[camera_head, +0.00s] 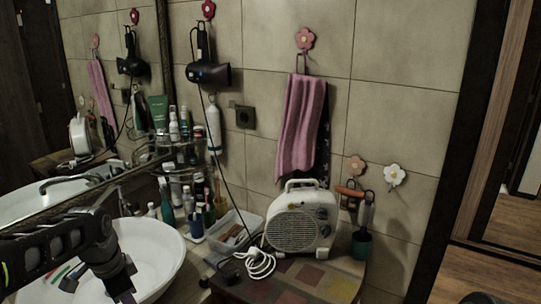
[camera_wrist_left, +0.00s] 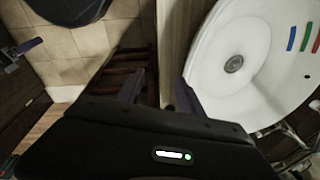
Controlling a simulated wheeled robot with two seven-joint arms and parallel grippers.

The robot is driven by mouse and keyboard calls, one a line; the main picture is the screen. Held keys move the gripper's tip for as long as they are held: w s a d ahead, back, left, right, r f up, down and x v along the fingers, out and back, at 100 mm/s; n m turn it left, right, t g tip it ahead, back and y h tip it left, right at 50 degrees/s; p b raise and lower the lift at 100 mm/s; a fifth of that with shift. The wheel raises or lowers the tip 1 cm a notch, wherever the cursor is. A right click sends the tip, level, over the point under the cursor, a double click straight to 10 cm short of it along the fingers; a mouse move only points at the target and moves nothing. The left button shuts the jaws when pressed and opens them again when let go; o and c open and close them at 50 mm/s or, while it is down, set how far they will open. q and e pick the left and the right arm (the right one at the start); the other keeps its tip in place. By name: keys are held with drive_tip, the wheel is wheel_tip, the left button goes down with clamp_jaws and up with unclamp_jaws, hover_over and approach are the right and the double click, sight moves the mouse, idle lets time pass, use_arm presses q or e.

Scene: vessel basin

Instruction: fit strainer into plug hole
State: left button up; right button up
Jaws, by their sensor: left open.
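The white basin (camera_head: 150,262) is at the lower left in the head view, partly covered by my left arm. In the left wrist view the basin (camera_wrist_left: 215,50) is at the right, with a round grey metal fitting (camera_wrist_left: 234,64) at its bottom. I cannot tell whether this is the bare plug hole or has a strainer in it. No separate strainer is distinguishable. My left gripper (camera_head: 98,284) is above the basin's near left part. In the left wrist view the left gripper (camera_wrist_left: 158,92) is open, with nothing visible between its fingers, beside the basin's rim.
Red, green and blue strips (camera_wrist_left: 304,30) lie on the basin's inner side. Bottles (camera_head: 194,222), a clear tub (camera_head: 236,232) and a white fan heater (camera_head: 300,222) with a coiled cord (camera_head: 259,264) stand right of the basin. A mirror borders the left wall.

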use_arm(q)
drive_tip(key=w+d+f+n+t+h, duration=0.25)
drive_tip(key=w+d+f+n, duration=0.25)
drive_tip(key=d+f, duration=0.45)
drive_tip(key=s+d+f+n+b, duration=0.25)
drive_tip(key=d+f, duration=0.45)
drive_tip(key=f, duration=0.5)
drive_tip(key=s+d+f+n+g, duration=0.1)
drive_tip(key=s+d+f, duration=0.3)
drive_tip(key=s+f, duration=0.2)
drive_tip(key=s+d+f+g+h+b, duration=0.1)
drive_tip(key=s+d+f, duration=0.3)
drive_tip(key=s, duration=0.6)
drive_tip(key=s+d+f+n+g+b, duration=0.1)
drive_tip(key=s+d+f+g, duration=0.1)
drive_tip(key=s+d+f, duration=0.3)
drive_tip(key=s+f, duration=0.3)
drive_tip(key=shift+f+n, duration=0.2)
drive_tip(key=shift+n, duration=0.15)
drive_tip(key=shift+d+h, duration=0.1)
drive_tip(key=shift+h, duration=0.15)
